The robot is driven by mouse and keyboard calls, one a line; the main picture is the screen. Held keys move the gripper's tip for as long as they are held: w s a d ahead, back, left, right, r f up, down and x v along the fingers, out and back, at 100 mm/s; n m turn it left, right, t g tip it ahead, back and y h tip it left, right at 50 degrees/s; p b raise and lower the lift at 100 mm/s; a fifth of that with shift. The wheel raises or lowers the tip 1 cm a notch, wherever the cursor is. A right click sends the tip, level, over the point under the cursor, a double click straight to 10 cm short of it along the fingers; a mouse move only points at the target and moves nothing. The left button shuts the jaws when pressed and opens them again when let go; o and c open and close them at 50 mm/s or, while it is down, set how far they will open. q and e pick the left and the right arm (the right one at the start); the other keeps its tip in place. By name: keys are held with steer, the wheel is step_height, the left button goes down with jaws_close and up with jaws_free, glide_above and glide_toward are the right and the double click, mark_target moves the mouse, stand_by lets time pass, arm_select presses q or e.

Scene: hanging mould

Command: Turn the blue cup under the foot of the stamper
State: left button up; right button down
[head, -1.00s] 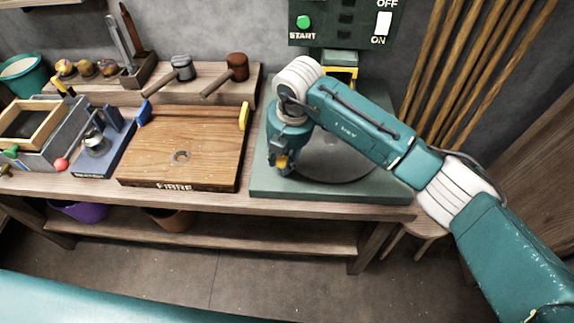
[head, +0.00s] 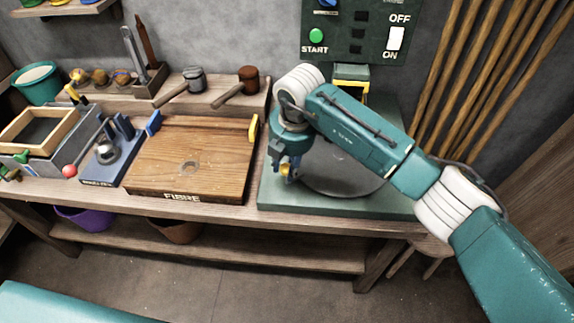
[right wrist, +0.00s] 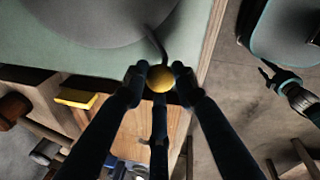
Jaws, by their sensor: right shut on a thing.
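My right gripper (head: 287,172) is at the left part of a grey round disc (head: 345,172) on a green base. In the right wrist view, the fingers of my right gripper (right wrist: 160,84) are closed around a yellow ball knob (right wrist: 160,77) on a thin dark rod by the disc's edge. A blue stand (head: 106,165) with a shiny metal ball stands left of the wooden board. I cannot make out a blue cup or a stamper's foot for certain. A dark-fingered teal part (right wrist: 285,88), seemingly my left gripper, shows at the right of the wrist view.
A wooden board (head: 188,175) marked FIBRE has a blue and a yellow end piece. Two mallets (head: 235,85) lie on the rear shelf. A red knob (head: 69,171) and a grey box (head: 65,150) stand at left. A START/ON-OFF panel (head: 355,35) hangs behind.

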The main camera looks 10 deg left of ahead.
steer(key=c, duration=1.6)
jaws_free()
steer(key=shift+w+a+r, duration=0.15)
steer(key=shift+w+r, duration=0.05)
steer(key=shift+o, duration=1.1)
steer(key=shift+f, duration=0.15)
step_height(320, 180, up, 12)
steer(key=s+d, duration=0.1)
steer(key=s, duration=0.1)
steer(key=shift+d, duration=0.15)
steer(key=shift+f, duration=0.1)
